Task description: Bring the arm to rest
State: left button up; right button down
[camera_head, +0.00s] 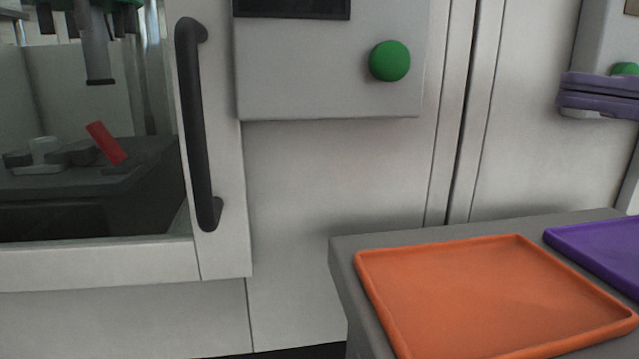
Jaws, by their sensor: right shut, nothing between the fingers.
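My right gripper (566,91) reaches in from the right edge. Its two purple fingers lie one against the other, shut and empty. They are in front of a grey panel and partly cover a green button (625,69). The rest of the right arm is out of the picture. My left gripper is not in view.
A grey table at lower right bears an orange tray (388,289) and a purple tray (603,240), both empty where visible. A machine door with a black handle (194,125) is at left; a red piece (106,143) shows behind its window. Another green button (390,61) is on the central panel.

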jog(key=w+a+r+m+t+h+p, duration=0.2)
jog(key=w+r+m+t+h+p, duration=0.25)
jog(key=m+t+p, duration=0.45)
jog(key=w+a+r+m+t+h+p, duration=0.25)
jog(key=r+m+t+h+p, duration=0.3)
jog(key=m, duration=0.45)
jog(key=s+d+f+m+g+h+p, duration=0.3)
jog(key=s+f+m+g+h+p, duration=0.2)
jog(key=s+m+g+h+p, duration=0.45)
jog(key=s+a+r+m+g+y+p, duration=0.1)
jog(key=s+r+g+p, duration=0.15)
jog(key=s+p, duration=0.45)
jog(key=s+a+r+m+g+y+p, duration=0.1)
jog(key=s+m+g+p, duration=0.15)
jog(key=s, duration=0.75)
pick_arm(q)
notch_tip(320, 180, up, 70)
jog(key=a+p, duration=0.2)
jog(key=p, duration=3.3)
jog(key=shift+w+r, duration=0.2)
pick_arm(e)
notch_tip(320, 180, up, 35)
jog(key=shift+f+n+g, duration=0.15)
jog(key=shift+n+g, duration=0.15)
jog(key=shift+n, duration=0.1)
